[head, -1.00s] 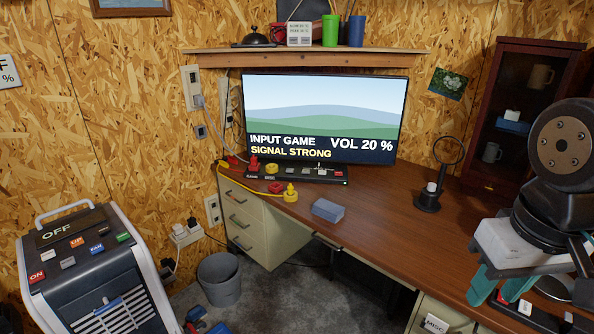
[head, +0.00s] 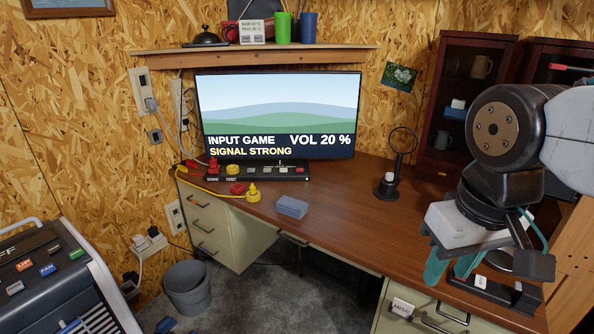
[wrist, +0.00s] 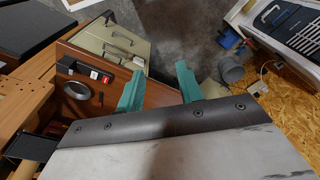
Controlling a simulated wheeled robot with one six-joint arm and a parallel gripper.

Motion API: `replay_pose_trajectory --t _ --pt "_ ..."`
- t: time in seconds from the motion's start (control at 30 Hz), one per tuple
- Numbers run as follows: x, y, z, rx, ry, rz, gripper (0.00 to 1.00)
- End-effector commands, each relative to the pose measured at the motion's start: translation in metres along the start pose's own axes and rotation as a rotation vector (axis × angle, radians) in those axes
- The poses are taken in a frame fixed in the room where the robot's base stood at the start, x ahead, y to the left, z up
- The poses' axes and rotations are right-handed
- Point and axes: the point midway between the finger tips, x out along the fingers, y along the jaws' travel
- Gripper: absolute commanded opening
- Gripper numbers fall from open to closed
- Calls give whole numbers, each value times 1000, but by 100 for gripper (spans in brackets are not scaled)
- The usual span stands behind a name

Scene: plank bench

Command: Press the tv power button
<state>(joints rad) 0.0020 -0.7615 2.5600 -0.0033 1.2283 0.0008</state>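The tv (head: 277,115) stands at the back of the desk and is on, showing hills and the text "INPUT GAME", "VOL 20 %" and "SIGNAL STRONG". A black control bar (head: 215,178) lies below it, with a red and a yellow plug at its left, several small buttons and a small green light at its right end. The button labels are too small to read, so I cannot tell which is power. My gripper (head: 452,268) hangs over the right front of the desk, far from the tv. In the wrist view its teal fingers (wrist: 160,88) are apart and empty.
A blue box (head: 291,207) and a black ring stand (head: 388,185) are on the desk (head: 340,220). A black panel with red and white buttons (wrist: 88,72) lies near my gripper. A cabinet (head: 450,110) stands back right. A bin (head: 187,287) is on the floor.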

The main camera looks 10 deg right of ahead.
Motion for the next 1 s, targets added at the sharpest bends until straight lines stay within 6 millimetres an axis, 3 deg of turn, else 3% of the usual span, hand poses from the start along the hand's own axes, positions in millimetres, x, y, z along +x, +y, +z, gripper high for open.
replay_pose_trajectory --t 0.37,0.5,0.53,1.0 --pt "0 0 0 0 0 0 36" --pt "0 0 0 0 0 0 3" --pt "0 0 0 0 0 0 0" --pt "0 0 0 0 0 0 0"
